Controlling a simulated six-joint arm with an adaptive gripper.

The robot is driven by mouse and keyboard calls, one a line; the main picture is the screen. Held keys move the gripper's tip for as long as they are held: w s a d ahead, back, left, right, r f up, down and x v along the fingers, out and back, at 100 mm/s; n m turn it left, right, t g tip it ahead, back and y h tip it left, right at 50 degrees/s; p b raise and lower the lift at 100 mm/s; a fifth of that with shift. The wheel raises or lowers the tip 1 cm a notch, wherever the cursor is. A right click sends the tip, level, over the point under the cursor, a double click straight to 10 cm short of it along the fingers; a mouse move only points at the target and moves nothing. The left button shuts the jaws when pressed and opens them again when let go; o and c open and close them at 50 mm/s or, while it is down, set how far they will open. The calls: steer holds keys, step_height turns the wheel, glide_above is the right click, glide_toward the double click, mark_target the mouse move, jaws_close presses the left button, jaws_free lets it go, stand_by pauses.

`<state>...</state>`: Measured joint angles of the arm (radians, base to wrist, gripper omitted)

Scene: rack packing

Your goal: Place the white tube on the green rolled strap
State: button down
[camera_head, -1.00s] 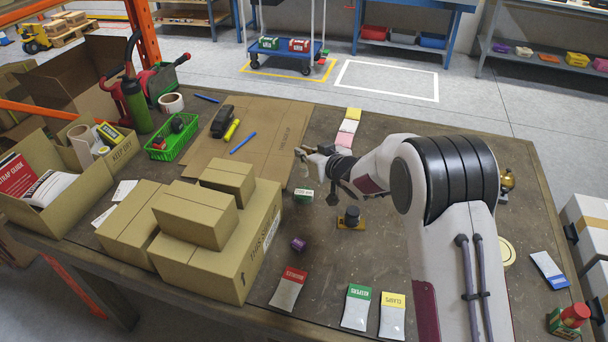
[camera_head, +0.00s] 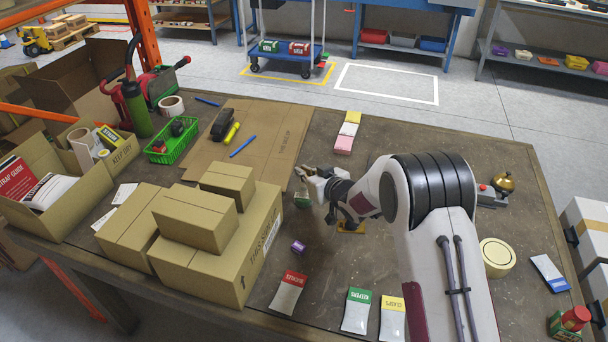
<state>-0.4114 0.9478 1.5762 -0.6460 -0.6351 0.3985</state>
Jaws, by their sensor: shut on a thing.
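The green rolled strap (camera_head: 302,201) stands on the table right of the cartons, partly covered by my gripper (camera_head: 303,176). My gripper is shut on a small pale thing at its fingertips, which appears to be the white tube (camera_head: 302,188). It is mostly hidden by the fingers and hard to make out. It is right above the green strap; I cannot tell whether the two touch.
A purple roll (camera_head: 298,247) lies nearer the front. A yellow base (camera_head: 350,228) is mostly hidden behind my wrist. Stacked cartons (camera_head: 206,215) stand left. Red, green and yellow-topped packets (camera_head: 357,310) lie along the front edge. A cream tape roll (camera_head: 497,257) is right.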

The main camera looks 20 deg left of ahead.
steer(key=shift+f, duration=0.45)
steer(key=shift+f, duration=0.15)
steer(key=c, duration=2.2)
jaws_free()
steer(key=shift+r, duration=0.2)
steer(key=shift+v, duration=6)
